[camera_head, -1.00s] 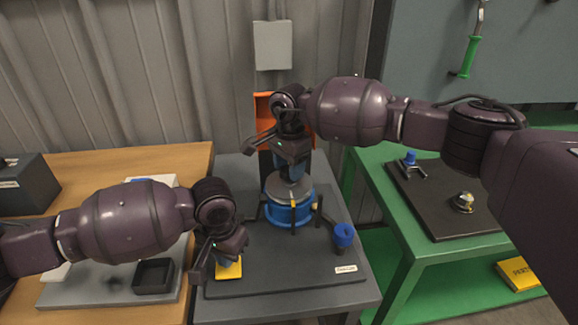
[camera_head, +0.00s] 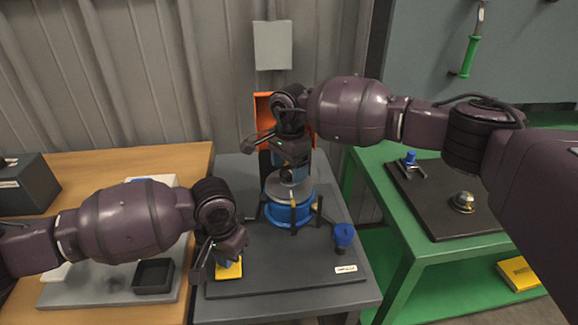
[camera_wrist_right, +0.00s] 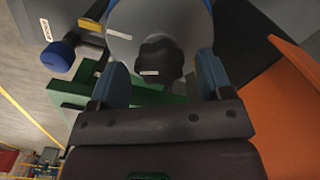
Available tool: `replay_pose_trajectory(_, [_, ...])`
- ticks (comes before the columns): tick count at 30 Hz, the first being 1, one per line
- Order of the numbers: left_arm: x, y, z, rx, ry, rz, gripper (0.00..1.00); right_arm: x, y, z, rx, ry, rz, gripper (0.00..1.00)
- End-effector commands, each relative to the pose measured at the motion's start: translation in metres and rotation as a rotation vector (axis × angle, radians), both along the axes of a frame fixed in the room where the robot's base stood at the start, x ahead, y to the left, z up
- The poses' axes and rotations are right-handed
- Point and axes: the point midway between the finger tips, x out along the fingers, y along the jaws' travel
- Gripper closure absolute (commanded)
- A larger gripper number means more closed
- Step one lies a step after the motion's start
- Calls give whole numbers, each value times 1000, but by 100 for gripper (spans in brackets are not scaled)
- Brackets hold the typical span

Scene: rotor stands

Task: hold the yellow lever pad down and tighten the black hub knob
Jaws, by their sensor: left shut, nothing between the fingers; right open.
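The yellow lever pad (camera_head: 229,271) lies at the front left of the dark stand base. My left gripper (camera_head: 229,254) is shut and empty, pointing down at the pad and covering part of it; whether it touches cannot be told. The black hub knob (camera_wrist_right: 160,60) sits at the centre of the grey rotor disc (camera_wrist_right: 122,22) in the right wrist view. My right gripper (camera_wrist_right: 160,68) is open, with one blue finger on each side of the knob and gaps to both. In the head view the right gripper (camera_head: 287,166) is above the blue-rimmed rotor stand (camera_head: 290,215).
A blue-topped peg (camera_head: 344,236) stands right of the rotor. An orange panel (camera_head: 264,105) rises behind. A green table (camera_head: 400,238) is at right, a wooden table (camera_head: 120,160) with a black tray (camera_head: 153,276) at left.

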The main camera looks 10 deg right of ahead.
Motion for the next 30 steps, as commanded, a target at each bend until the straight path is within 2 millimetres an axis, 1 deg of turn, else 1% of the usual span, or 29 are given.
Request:
replay_pose_trajectory(24, [0, 0, 0, 0, 0, 0, 100, 0, 0, 0, -1, 1, 808, 28])
replay_pose_trajectory(30, [0, 0, 0, 0, 0, 0, 100, 0, 0, 0, -2, 2, 981, 28])
